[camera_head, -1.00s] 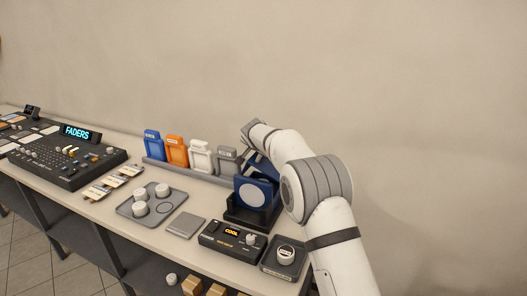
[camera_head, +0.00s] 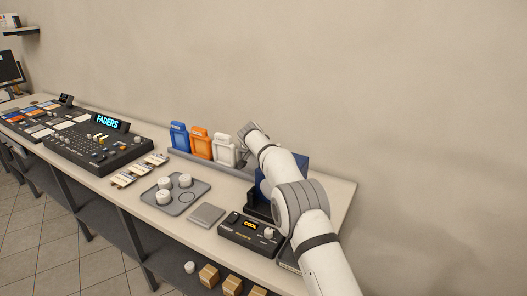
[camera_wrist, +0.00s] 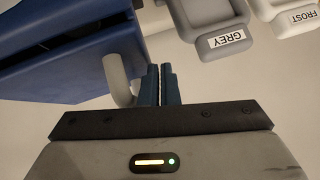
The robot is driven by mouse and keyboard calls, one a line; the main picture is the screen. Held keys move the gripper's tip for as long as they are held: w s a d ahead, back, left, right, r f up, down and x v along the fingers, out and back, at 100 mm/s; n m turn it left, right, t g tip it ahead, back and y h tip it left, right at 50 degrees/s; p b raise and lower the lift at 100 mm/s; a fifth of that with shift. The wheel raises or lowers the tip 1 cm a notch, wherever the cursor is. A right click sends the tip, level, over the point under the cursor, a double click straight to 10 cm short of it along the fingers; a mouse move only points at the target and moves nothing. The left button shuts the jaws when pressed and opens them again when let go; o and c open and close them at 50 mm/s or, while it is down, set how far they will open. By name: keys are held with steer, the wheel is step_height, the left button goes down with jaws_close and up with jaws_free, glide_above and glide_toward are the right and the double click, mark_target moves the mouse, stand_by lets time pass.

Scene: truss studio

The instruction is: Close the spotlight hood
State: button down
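The blue spotlight (camera_head: 265,187) stands on a black base on the table. My arm hides most of it in the head view, including its front. A dark blue panel (camera_head: 296,164), likely part of it or its hood, shows behind my arm. In the wrist view, the blue housing (camera_wrist: 50,55) fills the upper left, with a curved light-grey handle (camera_wrist: 117,80) at its side. My gripper (camera_wrist: 162,72) has its two dark blue fingers close together, just right of the handle; nothing shows between them. The hood's angle cannot be told.
A rack holds blue (camera_head: 179,136), orange (camera_head: 201,143) and white (camera_head: 223,149) holders. The grey holder (camera_wrist: 203,12) is close to my fingers. A control box (camera_head: 250,234), a flat grey pad (camera_head: 206,214) and a knob tray (camera_head: 174,207) lie in front. The wall is behind.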

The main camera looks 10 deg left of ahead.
steer(key=shift+f, duration=0.25)
